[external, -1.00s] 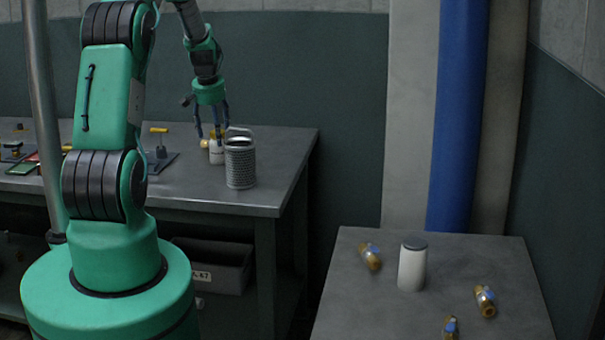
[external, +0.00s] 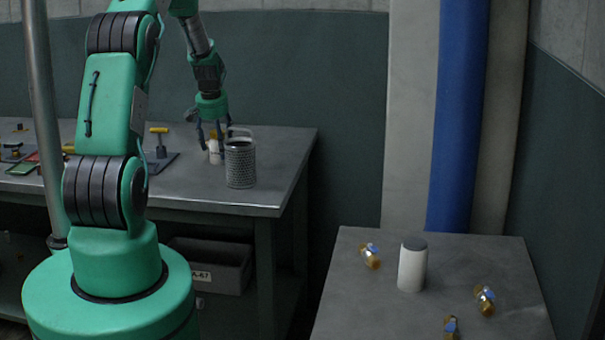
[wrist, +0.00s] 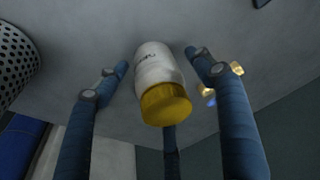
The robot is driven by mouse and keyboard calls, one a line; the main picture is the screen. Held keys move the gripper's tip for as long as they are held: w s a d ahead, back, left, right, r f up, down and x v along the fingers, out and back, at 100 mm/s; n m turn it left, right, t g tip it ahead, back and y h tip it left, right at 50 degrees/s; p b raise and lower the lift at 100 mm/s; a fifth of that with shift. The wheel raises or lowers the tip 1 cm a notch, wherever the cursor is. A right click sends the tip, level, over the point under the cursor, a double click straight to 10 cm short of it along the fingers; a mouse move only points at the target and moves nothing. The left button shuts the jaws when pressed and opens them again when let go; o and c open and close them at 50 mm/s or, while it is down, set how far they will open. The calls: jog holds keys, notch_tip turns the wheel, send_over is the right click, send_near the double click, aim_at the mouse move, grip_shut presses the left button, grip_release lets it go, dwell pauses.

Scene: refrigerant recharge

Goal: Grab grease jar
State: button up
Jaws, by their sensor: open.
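The grease jar (wrist: 160,75) is a white jar with a yellow lid and dark lettering in the wrist view. In the external view the jar (external: 215,157) stands on the grey workbench near its back right, partly hidden by my fingers. My gripper (external: 213,148) is above it, pointing down. In the wrist view my gripper (wrist: 157,60) is open, with blue fingers spread on both sides of the jar and a third finger behind the lid. I see gaps between the jar and the two side fingers.
A perforated metal canister (external: 240,165) stands close to the right of the jar. A yellow-handled tool (external: 158,140) is to the left. A second table at right holds a white cylinder (external: 412,265) and several brass fittings (external: 484,299). The bench front is clear.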

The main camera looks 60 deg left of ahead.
jog(key=c, duration=1.4)
jog(key=shift+r, duration=0.15)
jog(key=shift+r, duration=0.55)
notch_tip(320, 180, up, 2)
jog(key=shift+r+p, duration=0.1)
jog(key=shift+p, duration=0.4)
jog(key=s+d+r+p, duration=0.1)
jog(key=s+d, duration=0.9)
jog(key=d, duration=0.2)
jog(key=shift+s+r+p, duration=0.2)
jog(key=shift+s+p, duration=0.15)
